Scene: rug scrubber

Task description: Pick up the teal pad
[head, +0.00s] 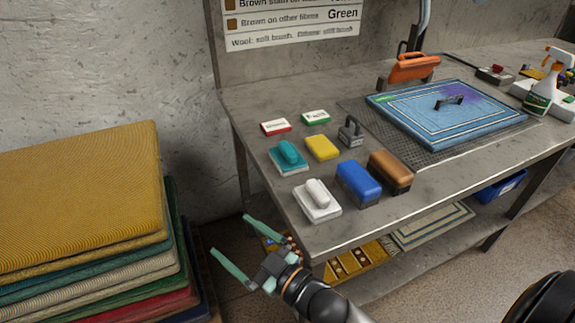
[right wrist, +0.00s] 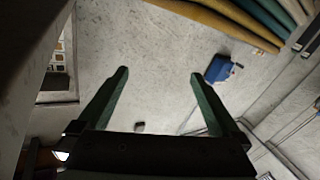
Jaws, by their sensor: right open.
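The teal pad (head: 288,157), a flat pad with a rounded teal grip on top, lies near the left end of the grey workbench (head: 300,223) in the head view. My right gripper (head: 230,234) is open and empty, off the bench's left front corner and apart from the pad. In the right wrist view its two green fingers (right wrist: 159,73) stand wide apart with nothing between them. The teal pad is not recognisable in that view. My left gripper is not in view.
Around the pad lie a white pad (head: 317,200), a yellow sponge (head: 322,147), a blue block (head: 357,182) and a brown brush (head: 390,170). A blue rug (head: 440,115) lies farther right. Stacked rugs (head: 80,195) stand left of the bench.

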